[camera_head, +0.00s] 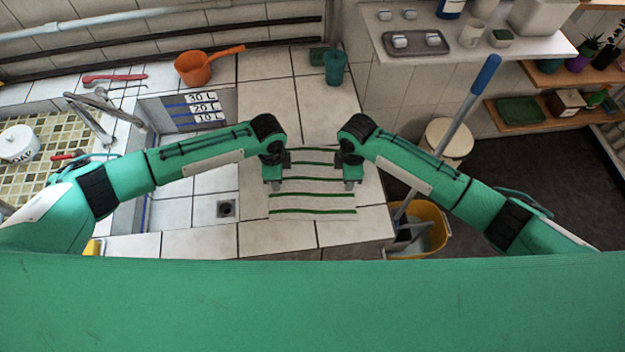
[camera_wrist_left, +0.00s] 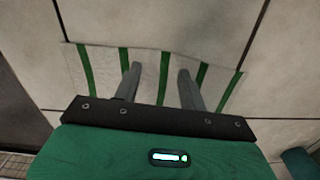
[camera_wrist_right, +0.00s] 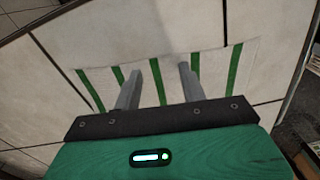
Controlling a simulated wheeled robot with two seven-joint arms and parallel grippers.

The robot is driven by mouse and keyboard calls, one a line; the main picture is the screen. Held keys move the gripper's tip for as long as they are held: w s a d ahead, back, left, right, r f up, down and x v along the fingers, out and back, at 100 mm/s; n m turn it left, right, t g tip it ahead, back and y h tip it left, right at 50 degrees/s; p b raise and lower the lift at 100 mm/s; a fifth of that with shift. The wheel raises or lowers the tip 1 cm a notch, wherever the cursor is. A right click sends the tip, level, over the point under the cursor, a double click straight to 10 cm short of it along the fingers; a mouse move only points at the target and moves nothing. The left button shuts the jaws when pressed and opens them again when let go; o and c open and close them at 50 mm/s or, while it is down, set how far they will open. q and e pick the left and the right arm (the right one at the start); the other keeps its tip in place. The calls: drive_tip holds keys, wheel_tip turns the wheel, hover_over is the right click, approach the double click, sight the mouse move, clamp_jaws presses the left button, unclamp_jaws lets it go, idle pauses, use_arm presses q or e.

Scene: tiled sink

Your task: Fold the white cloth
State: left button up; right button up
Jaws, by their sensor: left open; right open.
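The white cloth (camera_head: 312,204) with green stripes lies flat and spread out on the tiled counter, in the middle of the head view. My left gripper (camera_head: 273,187) is at the cloth's left edge and my right gripper (camera_head: 349,186) is at its right edge. In the left wrist view the cloth (camera_wrist_left: 148,66) lies under the two parted fingers of the left gripper (camera_wrist_left: 156,75). In the right wrist view the cloth (camera_wrist_right: 212,72) lies under the parted fingers of the right gripper (camera_wrist_right: 160,75). Both grippers are open and empty. My wrists hide part of the cloth's far portion.
A sunken sink basin with a drain (camera_head: 226,208) is left of the cloth. A yellow bucket (camera_head: 428,226) with a blue-handled mop (camera_head: 462,107) stands beyond the counter's right edge. An orange dipper (camera_head: 194,68) and teal cup (camera_head: 335,68) stand behind. Bare tile lies behind the cloth.

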use_arm(q)
drive_tip(key=shift+c, duration=0.2)
use_arm(e)
drive_tip(key=shift+c, duration=0.2)
use_arm(q)
clamp_jaws()
use_arm(e)
drive_tip(key=shift+f, duration=0.1)
clamp_jaws()
use_arm(q)
drive_tip(key=shift+r, duration=0.1)
